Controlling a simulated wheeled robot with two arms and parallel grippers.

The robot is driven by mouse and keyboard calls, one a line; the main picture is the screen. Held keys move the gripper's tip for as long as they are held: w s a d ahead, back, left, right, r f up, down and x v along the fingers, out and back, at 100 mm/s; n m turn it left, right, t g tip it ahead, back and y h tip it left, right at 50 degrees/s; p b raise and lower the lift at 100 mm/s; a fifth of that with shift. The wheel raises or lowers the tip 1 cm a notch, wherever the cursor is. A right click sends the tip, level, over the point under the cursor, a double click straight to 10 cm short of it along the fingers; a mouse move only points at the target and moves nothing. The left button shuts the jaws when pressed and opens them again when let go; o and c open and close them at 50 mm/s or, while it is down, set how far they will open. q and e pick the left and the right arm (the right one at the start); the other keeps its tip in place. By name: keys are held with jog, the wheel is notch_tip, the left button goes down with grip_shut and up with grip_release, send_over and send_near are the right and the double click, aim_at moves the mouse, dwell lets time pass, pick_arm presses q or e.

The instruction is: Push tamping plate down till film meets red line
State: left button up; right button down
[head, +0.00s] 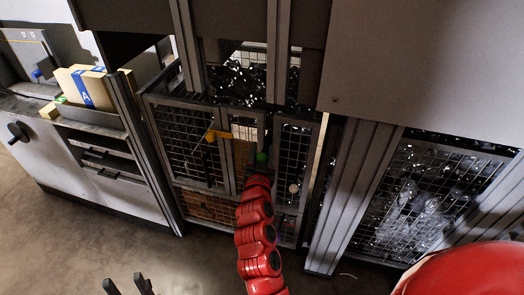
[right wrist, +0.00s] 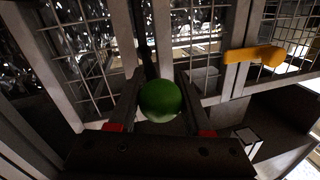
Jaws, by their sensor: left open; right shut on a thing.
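A round green knob (head: 262,157) is at the mesh-fronted press cage (head: 275,119); it also shows in the right wrist view (right wrist: 160,101). My right gripper (head: 259,170) is shut on the green knob, one finger on each side. A dark bar runs up behind the knob in the right wrist view. Crumpled shiny film (head: 245,84) shows in the upper cage opening and behind the mesh. I cannot make out the tamping plate or a red line. My left gripper (head: 128,285) is open and empty, low in the head view, away from the cage.
A yellow handle (head: 217,135) sticks out left of the knob; it also shows in the right wrist view (right wrist: 255,54). Cartons (head: 88,85) stand on a bench at the left. Another mesh bin (head: 415,195) with clear film is at the right. The floor (head: 75,235) at lower left is clear.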

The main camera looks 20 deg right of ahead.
dwell(0.8)
notch_tip(320, 180, down, 16)
jog(key=b, duration=1.8)
jog(key=shift+r, duration=0.25)
jog(key=shift+c, duration=1.8)
grip_release()
jog(key=shift+r, duration=0.15)
jog(key=v, duration=1.7)
jog(key=shift+s, duration=0.2)
